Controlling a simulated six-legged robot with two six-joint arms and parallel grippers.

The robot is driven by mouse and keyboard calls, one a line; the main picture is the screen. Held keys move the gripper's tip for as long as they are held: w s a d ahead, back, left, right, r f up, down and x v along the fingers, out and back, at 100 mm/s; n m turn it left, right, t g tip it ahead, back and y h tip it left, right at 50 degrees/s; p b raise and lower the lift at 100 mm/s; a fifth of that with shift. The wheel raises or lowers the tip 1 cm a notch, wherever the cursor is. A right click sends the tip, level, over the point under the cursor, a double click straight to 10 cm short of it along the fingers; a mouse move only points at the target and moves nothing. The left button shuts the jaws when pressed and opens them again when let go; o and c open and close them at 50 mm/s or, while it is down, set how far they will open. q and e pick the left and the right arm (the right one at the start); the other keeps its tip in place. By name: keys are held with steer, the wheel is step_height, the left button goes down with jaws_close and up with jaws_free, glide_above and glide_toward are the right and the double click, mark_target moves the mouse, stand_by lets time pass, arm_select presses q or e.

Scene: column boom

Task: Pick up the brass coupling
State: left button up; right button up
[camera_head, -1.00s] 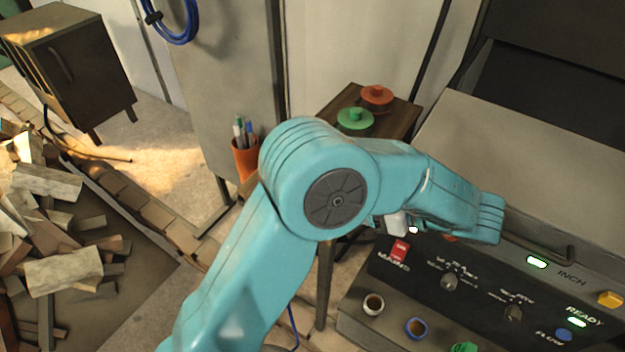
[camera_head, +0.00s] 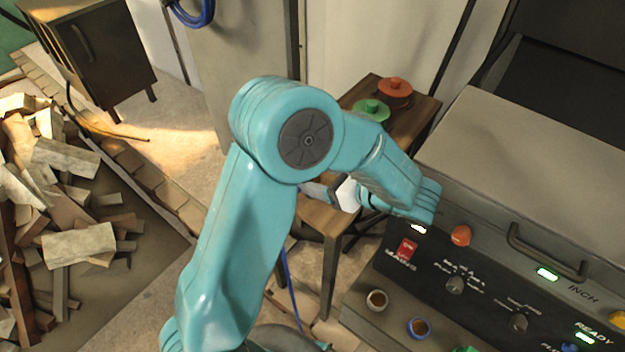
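I cannot make out the brass coupling in this view; it may be hidden behind my teal arm. That arm comes up from the lower left, bends at the elbow and reaches right, over the wooden table (camera_head: 420,112) and the left edge of the control panel. Only pale and grey parts of what seems to be my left gripper (camera_head: 335,193) show below the forearm, over the table's near end. The fingertips are mostly hidden, so I cannot tell their opening or whether they hold anything. My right gripper is out of view.
A green lidded pot (camera_head: 371,110) and a red one (camera_head: 395,90) stand at the table's far end. The machine's control panel (camera_head: 480,285) is at right, with a handle (camera_head: 545,255). White (camera_head: 376,299) and blue (camera_head: 419,327) rings sit on its ledge. Wood scraps (camera_head: 75,245) lie at left.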

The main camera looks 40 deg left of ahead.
arm_select(q)
steer(key=x, duration=0.4)
steer(key=shift+a, duration=0.3)
steer(key=shift+d, duration=0.1)
steer(key=c, duration=1.1)
steer(key=shift+c, duration=0.2)
